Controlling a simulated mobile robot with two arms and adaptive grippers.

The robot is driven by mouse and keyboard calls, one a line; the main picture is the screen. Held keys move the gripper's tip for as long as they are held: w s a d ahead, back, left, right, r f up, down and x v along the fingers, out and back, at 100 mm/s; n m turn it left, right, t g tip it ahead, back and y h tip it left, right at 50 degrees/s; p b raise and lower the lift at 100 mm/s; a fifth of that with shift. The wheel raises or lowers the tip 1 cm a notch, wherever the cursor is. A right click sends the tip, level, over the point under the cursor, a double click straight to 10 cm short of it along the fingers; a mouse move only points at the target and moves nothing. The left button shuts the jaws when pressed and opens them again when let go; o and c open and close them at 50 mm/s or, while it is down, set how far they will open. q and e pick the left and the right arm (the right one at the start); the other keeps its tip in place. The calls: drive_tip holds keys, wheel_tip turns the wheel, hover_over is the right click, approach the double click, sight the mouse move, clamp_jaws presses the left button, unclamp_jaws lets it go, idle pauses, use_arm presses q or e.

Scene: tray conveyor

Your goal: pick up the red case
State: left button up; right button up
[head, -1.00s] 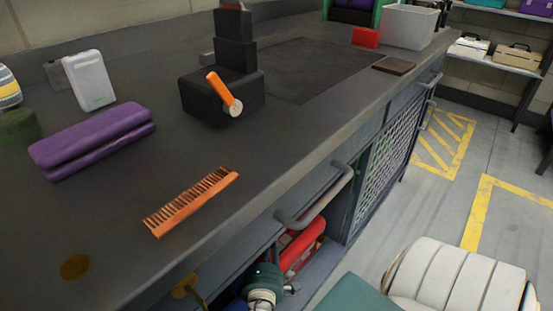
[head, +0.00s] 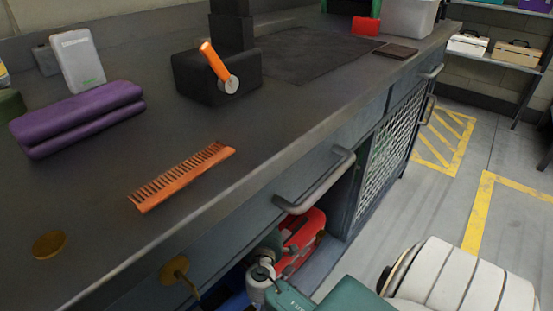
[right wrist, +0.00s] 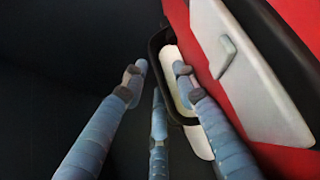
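The red case (head: 308,230) lies inside the open shelf under the dark workbench, partly hidden by the bench front and my right gripper. In the right wrist view the red case (right wrist: 287,12) fills the right side, with a pale panel and a black-rimmed handle (right wrist: 154,45). My right gripper (head: 280,258) reaches into the shelf beside the case. In the wrist view the fingers of the right gripper (right wrist: 158,84) are spread apart, with one finger overlapping the handle. Whether it touches is unclear. My left gripper is out of view.
The bench front has a protruding grey bar handle (head: 315,182) just above the opening and a brass knob (head: 174,269) to the left. An orange comb (head: 182,176) and purple case (head: 78,115) lie on top.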

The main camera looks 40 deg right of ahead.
drive_tip(key=shift+c, duration=0.5)
clamp_jaws()
drive_tip(key=shift+r, duration=0.2)
